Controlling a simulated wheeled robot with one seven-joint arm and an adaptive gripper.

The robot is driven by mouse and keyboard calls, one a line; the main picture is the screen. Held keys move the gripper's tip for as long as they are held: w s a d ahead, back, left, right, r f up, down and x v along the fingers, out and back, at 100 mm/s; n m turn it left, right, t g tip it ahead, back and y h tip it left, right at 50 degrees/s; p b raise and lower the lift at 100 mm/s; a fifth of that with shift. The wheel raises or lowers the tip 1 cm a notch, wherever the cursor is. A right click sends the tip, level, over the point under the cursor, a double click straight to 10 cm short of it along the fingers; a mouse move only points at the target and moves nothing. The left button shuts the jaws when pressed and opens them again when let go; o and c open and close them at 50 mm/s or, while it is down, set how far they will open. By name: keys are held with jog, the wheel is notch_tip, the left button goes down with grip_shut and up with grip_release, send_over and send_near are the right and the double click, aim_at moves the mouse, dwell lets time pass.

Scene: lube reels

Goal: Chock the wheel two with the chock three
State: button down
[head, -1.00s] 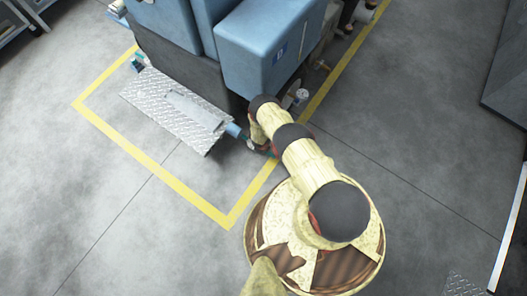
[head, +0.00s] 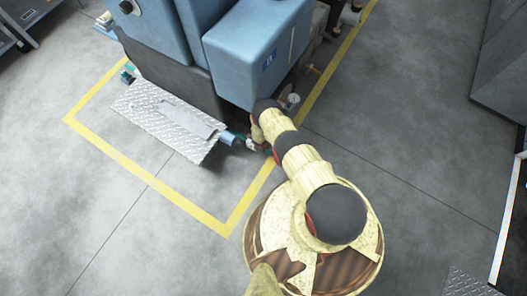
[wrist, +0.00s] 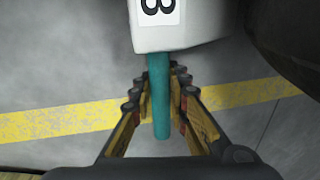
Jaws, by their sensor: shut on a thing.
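A white chock (wrist: 180,28) with a dark numeral on a pale label shows at the top of the wrist view; the numeral is partly cut off. Its teal handle (wrist: 159,110) runs down between the fingers of my gripper (wrist: 160,87), which is shut on it. A dark rounded thing (wrist: 292,40), perhaps a wheel, is at the upper right, to the right of the chock. In the head view my gripper (head: 258,146) is low beside the blue machine, near the footplate's right end, mostly hidden by my arm. I cannot make out wheel two's number.
The blue machine (head: 258,50) stands inside a yellow floor line (head: 150,180). A metal tread plate (head: 165,120) sticks out at its front left, with a blue cylinder (head: 228,139) at its end. A dark cabinet (head: 500,70) is at the right. Grey floor is open left and right.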

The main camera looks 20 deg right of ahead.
jog(key=c, duration=1.6)
grip_release()
jog(key=shift+c, duration=0.2)
jog(key=shift+s, duration=0.1)
notch_tip(320, 180, up, 12)
jog(key=s+a, duration=0.1)
jog(key=a, duration=0.1)
jog(key=shift+f, duration=0.15)
jog(key=shift+s, duration=0.1)
